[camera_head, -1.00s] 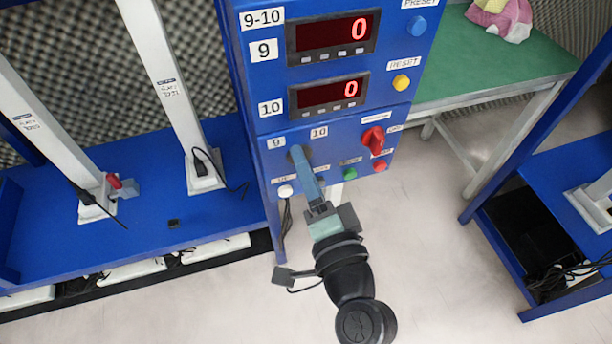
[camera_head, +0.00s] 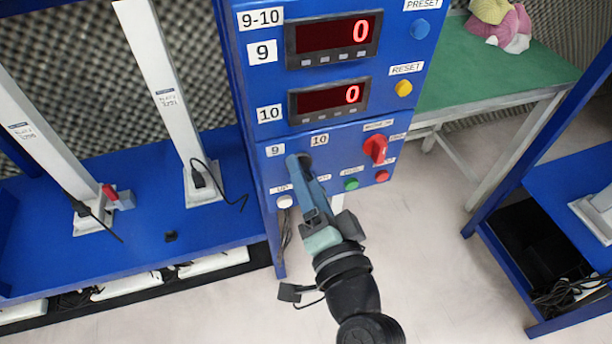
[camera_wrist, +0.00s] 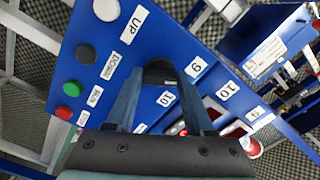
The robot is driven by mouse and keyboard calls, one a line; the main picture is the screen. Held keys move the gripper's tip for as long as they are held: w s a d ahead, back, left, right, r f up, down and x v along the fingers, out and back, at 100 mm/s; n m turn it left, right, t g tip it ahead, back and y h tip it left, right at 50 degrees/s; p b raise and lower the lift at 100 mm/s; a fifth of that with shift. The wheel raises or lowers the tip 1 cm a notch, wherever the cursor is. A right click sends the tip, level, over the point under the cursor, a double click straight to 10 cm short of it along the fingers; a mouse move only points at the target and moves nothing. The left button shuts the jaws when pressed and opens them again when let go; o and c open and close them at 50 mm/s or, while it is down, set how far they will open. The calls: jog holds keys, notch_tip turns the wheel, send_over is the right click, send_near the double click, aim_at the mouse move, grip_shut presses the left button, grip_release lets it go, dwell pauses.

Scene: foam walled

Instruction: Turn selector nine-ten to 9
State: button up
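The nine-ten selector is a dark knob (camera_head: 304,161) on the blue panel, below the small labels "9" (camera_head: 275,150) and "10" (camera_head: 319,140). My gripper's (camera_head: 296,164) blue fingers reach it from below and in front, covering much of it in the head view. In the wrist view the black knob (camera_wrist: 160,70) sits between the two fingertips of my gripper (camera_wrist: 160,82), with no clear gap at its sides, so the fingers look shut on it. Which way the knob points is not clear.
A white button (camera_head: 285,202), a green button (camera_head: 351,184), a red button (camera_head: 382,176) and a red rotary switch (camera_head: 376,148) are close by on the panel. Two displays (camera_head: 333,32) above read 0. A green table (camera_head: 490,65) stands right; floor lies open below.

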jog(key=o, duration=0.4)
jog(key=shift+b+v, duration=1.05)
jog(key=shift+v, duration=5.45)
